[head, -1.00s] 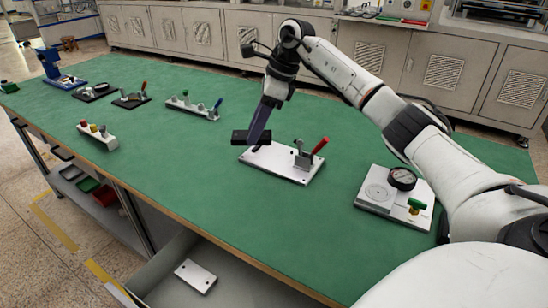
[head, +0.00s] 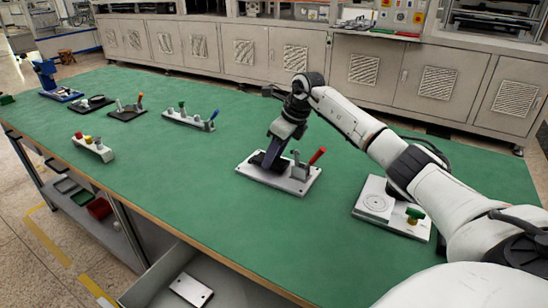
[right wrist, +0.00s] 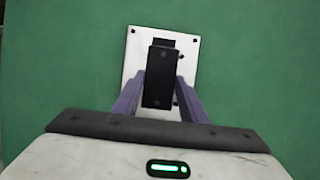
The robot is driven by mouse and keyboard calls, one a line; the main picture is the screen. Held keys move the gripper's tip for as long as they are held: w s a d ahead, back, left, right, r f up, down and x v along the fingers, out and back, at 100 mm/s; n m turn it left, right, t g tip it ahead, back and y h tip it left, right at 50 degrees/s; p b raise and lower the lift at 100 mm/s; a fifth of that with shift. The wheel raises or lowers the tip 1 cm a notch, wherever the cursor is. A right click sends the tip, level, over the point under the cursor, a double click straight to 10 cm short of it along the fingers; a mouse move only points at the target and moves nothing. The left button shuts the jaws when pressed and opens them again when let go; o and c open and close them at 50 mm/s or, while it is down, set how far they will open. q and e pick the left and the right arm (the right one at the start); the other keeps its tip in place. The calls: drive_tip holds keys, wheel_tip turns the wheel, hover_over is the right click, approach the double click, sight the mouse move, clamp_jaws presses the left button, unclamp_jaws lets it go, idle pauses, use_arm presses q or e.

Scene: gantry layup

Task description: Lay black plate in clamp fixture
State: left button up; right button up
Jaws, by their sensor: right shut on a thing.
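The clamp fixture (head: 296,184) is a white base with a red-handled clamp on its right part, standing on the green table. Its base also shows in the right wrist view (right wrist: 187,60). My right gripper (head: 270,165) is shut on the black plate (right wrist: 158,78), which sits between its purple fingers. The plate is low over the left part of the base, and its edge shows beside the fingers in the head view (head: 257,158). I cannot tell whether it touches the base. The fingers hide part of the plate in the head view. My left gripper is not in view.
A white gauge fixture with a green knob (head: 415,215) stands to the right, partly behind my arm. A block with coloured knobs (head: 93,147) and several other fixtures stand at the left. An open drawer with a white plate (head: 191,290) is below the front edge.

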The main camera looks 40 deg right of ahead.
drive_tip(key=shift+f, duration=0.3)
drive_tip(key=o, duration=1.2)
drive_tip(key=shift+f, duration=0.15)
drive_tip(key=shift+s+r, duration=0.1)
drive_tip(key=shift+r, duration=0.4)
drive_tip(key=v, duration=1.1)
drive_tip(key=shift+s+d+r, duration=0.1)
drive_tip(key=shift+s, duration=0.05)
